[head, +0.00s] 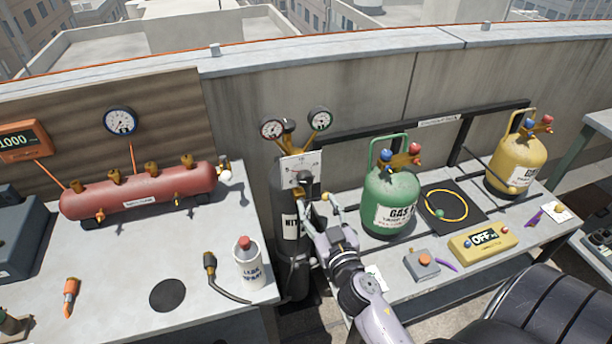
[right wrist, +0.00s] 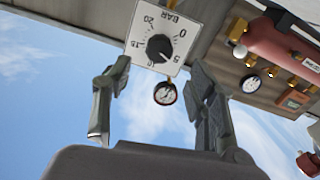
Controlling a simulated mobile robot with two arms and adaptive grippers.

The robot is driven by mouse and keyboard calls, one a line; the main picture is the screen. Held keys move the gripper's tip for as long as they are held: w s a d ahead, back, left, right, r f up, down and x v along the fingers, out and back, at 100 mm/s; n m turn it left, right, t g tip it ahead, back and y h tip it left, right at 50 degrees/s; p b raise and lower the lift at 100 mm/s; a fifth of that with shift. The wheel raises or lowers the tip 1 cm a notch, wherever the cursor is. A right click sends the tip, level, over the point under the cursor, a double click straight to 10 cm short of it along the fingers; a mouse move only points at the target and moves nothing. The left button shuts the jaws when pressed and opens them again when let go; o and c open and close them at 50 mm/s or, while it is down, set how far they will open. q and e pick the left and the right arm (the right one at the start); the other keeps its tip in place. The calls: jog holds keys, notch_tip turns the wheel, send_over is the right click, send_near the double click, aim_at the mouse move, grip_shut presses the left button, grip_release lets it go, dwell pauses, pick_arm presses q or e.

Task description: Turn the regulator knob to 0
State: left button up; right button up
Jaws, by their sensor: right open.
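The black regulator knob (head: 305,178) sits on a white dial plate (head: 291,170), on the dark nitrogen cylinder (head: 287,205) between the two benches. In the right wrist view the knob (right wrist: 158,48) is at the middle of the plate (right wrist: 172,22), marked BAR with numbers from 0 to 20. Its narrow end appears to point to the lower right, near the 5; the exact setting is hard to read. My right gripper (head: 313,207) is open and empty, just below and in front of the knob. In the right wrist view its fingers (right wrist: 160,72) stand apart, either side of the plate's lower part. My left gripper is not in view.
Two gauges (head: 320,119) rise above the plate. A green gas tank (head: 380,196) stands close on the right. A yellow box (head: 482,243) reads OFF on the right bench.

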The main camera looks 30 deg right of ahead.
aim_at(307, 183)
jog(key=p+x, duration=0.1)
jog(key=x, duration=0.9)
jog(key=shift+s, duration=0.1)
jog(key=c, duration=1.1)
jog(key=shift+c, duration=0.2)
